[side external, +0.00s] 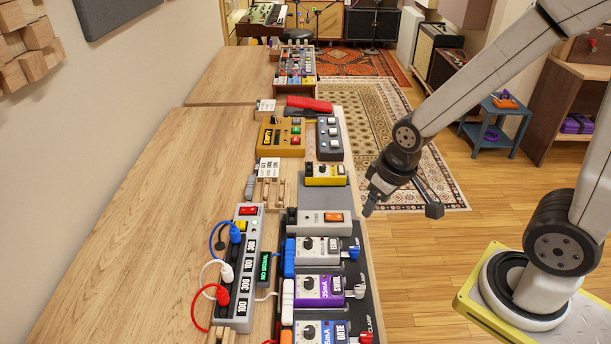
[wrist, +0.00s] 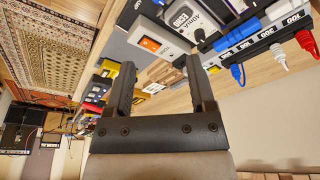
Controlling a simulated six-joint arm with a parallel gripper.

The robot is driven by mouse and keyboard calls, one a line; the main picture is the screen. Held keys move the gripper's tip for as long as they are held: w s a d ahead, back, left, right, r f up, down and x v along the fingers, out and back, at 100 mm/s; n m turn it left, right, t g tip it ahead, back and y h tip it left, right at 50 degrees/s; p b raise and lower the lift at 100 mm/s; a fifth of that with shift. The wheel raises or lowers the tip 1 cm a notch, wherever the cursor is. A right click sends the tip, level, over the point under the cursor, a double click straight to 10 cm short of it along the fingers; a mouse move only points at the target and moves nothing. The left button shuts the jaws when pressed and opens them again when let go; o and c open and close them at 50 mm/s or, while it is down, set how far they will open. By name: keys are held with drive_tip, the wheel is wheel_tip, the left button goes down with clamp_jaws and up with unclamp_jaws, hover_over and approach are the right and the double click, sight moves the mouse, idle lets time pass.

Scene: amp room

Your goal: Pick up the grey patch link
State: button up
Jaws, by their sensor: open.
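The pedal also shows in the wrist view (wrist: 158,46), beyond my fingertips. My gripper (side external: 402,203) is open and empty, in the air to the right of the pedals and above them, past the table's right edge. Its two dark fingers stand wide apart in the wrist view (wrist: 161,64).
A blue link (side external: 289,258) and a white link (side external: 287,301) stand along the pedals' left side. A power strip (side external: 238,270) with blue, white and red cables stands farther left. A yellow pedal (side external: 326,173) lies behind. The wooden table (side external: 150,215) is clear at left.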

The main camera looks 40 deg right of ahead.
drive_tip(key=m+h, duration=0.3)
drive_tip(key=m, duration=0.5)
approach(249, 187)
drive_tip(key=s, duration=0.1)
drive_tip(key=shift+w+d+f+m+t, duration=0.15)
drive_tip(key=shift+w+f+m, duration=0.1)
drive_tip(key=shift+f, duration=0.2)
drive_tip(key=shift+w+f+m+t, duration=0.15)
drive_tip(key=shift+f+m, duration=0.1)
drive_tip(key=shift+f, duration=0.15)
drive_tip(key=shift+x, duration=1.35)
drive_tip(key=shift+x, duration=2.55)
drive_tip(key=shift+d, duration=0.1)
